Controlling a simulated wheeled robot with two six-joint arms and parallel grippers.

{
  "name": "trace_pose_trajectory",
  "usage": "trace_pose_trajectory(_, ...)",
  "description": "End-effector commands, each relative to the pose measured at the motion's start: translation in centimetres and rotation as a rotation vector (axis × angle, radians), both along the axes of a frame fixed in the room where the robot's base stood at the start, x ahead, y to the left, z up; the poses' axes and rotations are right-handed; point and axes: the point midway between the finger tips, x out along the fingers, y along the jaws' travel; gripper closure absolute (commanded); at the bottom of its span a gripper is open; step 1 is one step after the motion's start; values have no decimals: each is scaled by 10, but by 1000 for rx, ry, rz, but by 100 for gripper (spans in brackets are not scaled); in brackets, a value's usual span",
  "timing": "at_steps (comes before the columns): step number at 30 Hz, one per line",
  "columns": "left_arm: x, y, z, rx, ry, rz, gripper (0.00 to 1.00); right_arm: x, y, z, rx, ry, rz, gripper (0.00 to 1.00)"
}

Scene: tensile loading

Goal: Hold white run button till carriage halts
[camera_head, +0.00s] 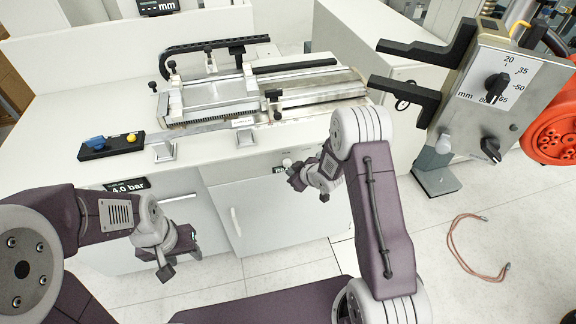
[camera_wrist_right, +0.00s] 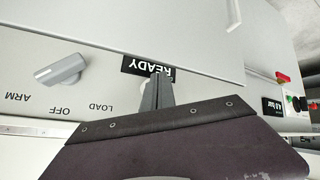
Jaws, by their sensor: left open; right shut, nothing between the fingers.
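A small whitish round part (camera_head: 287,162), perhaps the white run button, shows on the cabinet front beside my right gripper (camera_head: 293,174). That gripper is shut and empty, close to the panel. In the right wrist view its fingertips (camera_wrist_right: 158,90) are together just in front of the black READY label (camera_wrist_right: 148,66). I cannot tell whether they touch anything. The carriage (camera_head: 212,94) sits on the bench rig's rails. My left gripper (camera_head: 176,258) is open and empty, low in front of the cabinet.
A grey selector (camera_wrist_right: 60,70) marked ARM, OFF and LOAD is on the panel. A grey dial box (camera_head: 500,90) stands at right. A cable (camera_head: 466,250) lies on the floor.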

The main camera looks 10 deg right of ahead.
Motion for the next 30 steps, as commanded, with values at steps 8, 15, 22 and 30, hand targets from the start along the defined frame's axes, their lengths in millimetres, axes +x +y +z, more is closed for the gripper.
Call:
trace_pose_trajectory(8,0,0,0,0,0,0,53,0,0,0,0,0,0,100)
trace_pose_trajectory(15,0,0,0,0,0,0,53,0,0,0,0,0,0,100)
trace_pose_trajectory(22,0,0,0,0,0,0,53,0,0,0,0,0,0,100)
trace_pose_trajectory(30,0,0,2,0,0,0,53,8,0,0,0,-1,1,100)
